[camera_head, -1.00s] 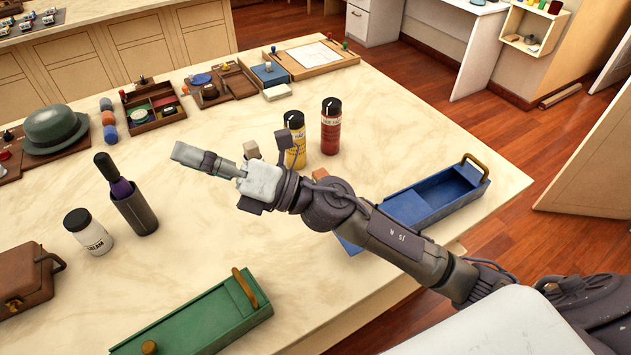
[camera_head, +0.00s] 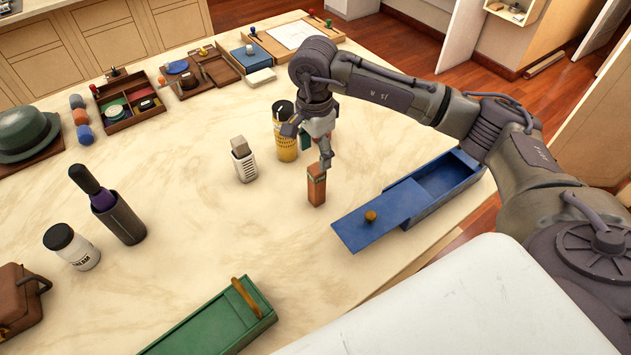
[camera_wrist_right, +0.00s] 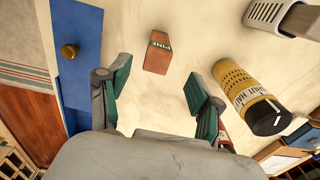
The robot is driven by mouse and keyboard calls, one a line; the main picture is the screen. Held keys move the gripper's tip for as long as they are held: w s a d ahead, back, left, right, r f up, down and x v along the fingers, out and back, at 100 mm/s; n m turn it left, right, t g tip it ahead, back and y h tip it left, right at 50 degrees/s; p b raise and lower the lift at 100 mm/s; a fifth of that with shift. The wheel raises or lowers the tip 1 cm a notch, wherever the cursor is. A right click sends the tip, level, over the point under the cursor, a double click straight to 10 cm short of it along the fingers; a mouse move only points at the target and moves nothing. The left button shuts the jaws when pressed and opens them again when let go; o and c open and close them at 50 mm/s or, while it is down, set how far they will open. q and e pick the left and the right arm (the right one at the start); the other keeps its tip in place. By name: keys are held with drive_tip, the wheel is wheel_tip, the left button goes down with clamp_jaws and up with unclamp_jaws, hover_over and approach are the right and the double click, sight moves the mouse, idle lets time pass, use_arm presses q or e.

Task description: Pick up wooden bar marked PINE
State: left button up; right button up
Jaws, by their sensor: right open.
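The wooden bar marked PINE (camera_head: 316,186) is a small reddish-brown block standing upright on the pale table, left of the blue box. In the right wrist view the bar (camera_wrist_right: 158,52) shows a green band with lettering, lying ahead of and between the fingers. My right gripper (camera_head: 310,142) is open and points down above and just behind the bar, apart from it. Its two green-padded fingers (camera_wrist_right: 156,95) are spread and empty. My left gripper is not in view.
The yellow shaker (camera_head: 285,135) stands close by the right gripper, with a grey holder (camera_head: 243,162) to its left. The blue box (camera_head: 458,180) with its lid slid out lies right of the bar. A green box (camera_head: 208,330) lies in front. The table between is clear.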

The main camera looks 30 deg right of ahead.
sight(315, 168)
wheel_tip(315, 168, down, 6)
drive_tip(key=shift+p, duration=0.45)
drive_tip(key=shift+s+f, duration=0.1)
drive_tip(key=shift+f, duration=0.25)
wheel_tip(315, 168, down, 4)
drive_tip(key=shift+s+d+r+p, duration=0.1)
drive_tip(key=shift+d+r+p, duration=0.05)
drive_tip(key=shift+p, duration=0.8)
drive_tip(key=shift+f, duration=0.4)
clamp_jaws()
drive_tip(key=shift+r, duration=0.1)
